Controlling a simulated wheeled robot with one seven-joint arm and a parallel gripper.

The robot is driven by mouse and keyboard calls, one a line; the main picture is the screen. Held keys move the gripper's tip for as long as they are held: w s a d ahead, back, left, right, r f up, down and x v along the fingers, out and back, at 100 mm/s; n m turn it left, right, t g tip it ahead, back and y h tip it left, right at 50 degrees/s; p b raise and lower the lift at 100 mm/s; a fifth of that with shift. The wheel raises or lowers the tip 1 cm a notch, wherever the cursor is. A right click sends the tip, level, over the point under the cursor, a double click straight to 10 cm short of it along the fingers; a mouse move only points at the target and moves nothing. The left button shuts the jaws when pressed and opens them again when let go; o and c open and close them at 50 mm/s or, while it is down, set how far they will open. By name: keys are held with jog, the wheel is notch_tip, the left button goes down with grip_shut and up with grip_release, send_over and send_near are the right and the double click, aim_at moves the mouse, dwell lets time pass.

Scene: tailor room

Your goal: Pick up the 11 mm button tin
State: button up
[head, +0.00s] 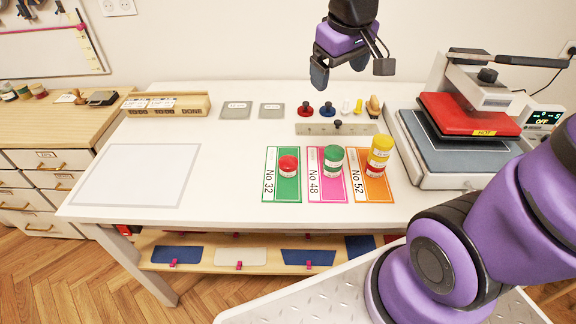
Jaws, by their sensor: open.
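Small round tins stand on coloured cards on the white table; their labels are too small to read, so I cannot tell which one is the 11 mm button tin. A red-lidded tin (288,165) stands on the green No 32 card (270,187). A taller green tin or stack (333,160) stands on the pink No 48 card (316,187). A yellow and red tin stack (379,155) stands on the orange No 52 card (372,189). My gripper (351,70) is open and empty, high above the back of the table, behind and above the tins.
A heat press (470,130) with a red plate stands to the right. A metal bar (337,128) and small tools (328,109) lie behind the cards. Two grey squares (236,110) and a wooden box (165,105) are at the back left. The table's left front is clear apart from a flat white sheet (135,175).

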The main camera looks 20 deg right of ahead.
jog(key=w+a+f+n+g, duration=0.2)
jog(key=w+f, duration=0.6)
jog(key=f, duration=0.3)
jog(key=n+g+y, duration=0.1)
jog(key=n, duration=0.1)
send_near(288, 161)
jog(key=shift+s+d, duration=0.1)
jog(key=shift+d, duration=0.25)
jog(key=shift+a+f, duration=0.15)
jog(key=shift+f, duration=2.7)
jog(key=shift+a+f, duration=0.15)
jog(key=shift+f, duration=2.65)
jog(key=c, duration=1.1)
